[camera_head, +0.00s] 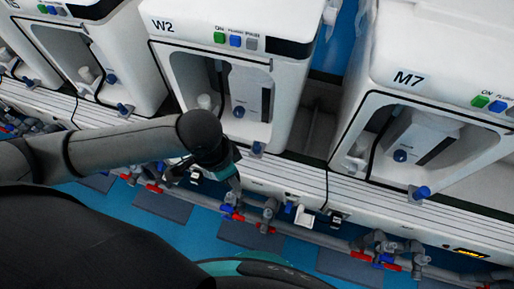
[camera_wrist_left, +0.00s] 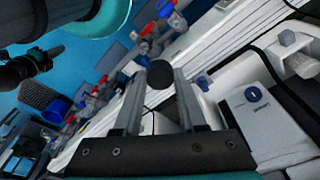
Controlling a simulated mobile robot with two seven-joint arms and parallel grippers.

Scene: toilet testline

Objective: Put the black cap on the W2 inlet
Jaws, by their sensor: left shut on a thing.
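The W2 unit (camera_head: 232,60) is a white machine at the upper middle of the head view. My left arm comes in from the left, and its gripper (camera_head: 232,183) hangs in front of W2's lower ledge, above the pipes. In the left wrist view the gripper (camera_wrist_left: 160,82) is shut on the round black cap (camera_wrist_left: 159,73), held at its fingertips. I cannot tell the W2 inlet apart for certain; pipe fittings with red and blue valves (camera_head: 238,214) run below W2. The cap is hidden in the head view. My right gripper is in neither view.
The M7 unit (camera_head: 440,80) stands at the right, another white unit (camera_head: 75,50) at the left. A long white rail (camera_head: 300,183) runs below them. Blue knobs (camera_head: 257,148) stick out from the ledges. The blue floor (camera_head: 200,228) with dark mats lies in front.

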